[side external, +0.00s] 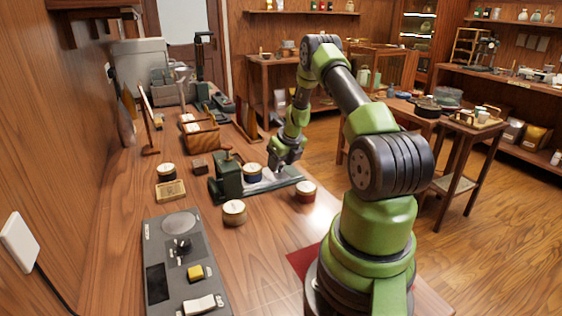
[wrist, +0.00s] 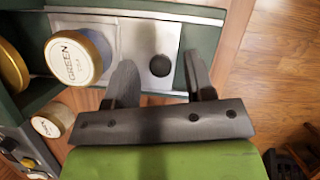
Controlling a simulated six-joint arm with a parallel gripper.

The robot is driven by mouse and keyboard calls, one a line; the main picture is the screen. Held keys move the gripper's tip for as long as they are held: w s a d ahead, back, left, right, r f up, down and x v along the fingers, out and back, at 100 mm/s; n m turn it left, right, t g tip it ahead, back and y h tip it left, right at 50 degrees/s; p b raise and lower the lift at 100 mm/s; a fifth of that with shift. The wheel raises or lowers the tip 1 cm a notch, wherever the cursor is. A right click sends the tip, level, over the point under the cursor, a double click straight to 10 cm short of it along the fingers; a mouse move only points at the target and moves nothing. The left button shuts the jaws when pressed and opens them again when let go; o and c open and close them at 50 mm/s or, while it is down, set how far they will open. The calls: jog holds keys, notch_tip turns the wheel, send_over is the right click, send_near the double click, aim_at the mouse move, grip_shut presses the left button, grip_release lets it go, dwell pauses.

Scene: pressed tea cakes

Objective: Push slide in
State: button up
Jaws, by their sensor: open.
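The slide is a pale metal plate (wrist: 132,38) with a round black knob (wrist: 160,65), lying in a dark green tray (wrist: 205,35). In the side view the slide (side external: 262,186) sticks out to the right of the green press (side external: 228,178). A round tin labelled GREEN (wrist: 75,57) stands on the plate, left of the knob in the wrist view; it also shows beside the press (side external: 252,173). My gripper (wrist: 158,58) is open, with its two fingers on either side of the knob and gaps to both. In the side view my gripper (side external: 285,166) is low over the slide's outer end.
A grey control panel (side external: 180,265) lies nearer the camera. A wooden rack (side external: 200,137) stands behind. The floor (wrist: 280,80) shows beyond the table edge.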

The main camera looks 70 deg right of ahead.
aim_at(258, 167)
grip_shut()
jog(key=shift+w+a, duration=2.5)
grip_release()
jog(key=v, duration=1)
jog(key=shift+s, duration=0.1)
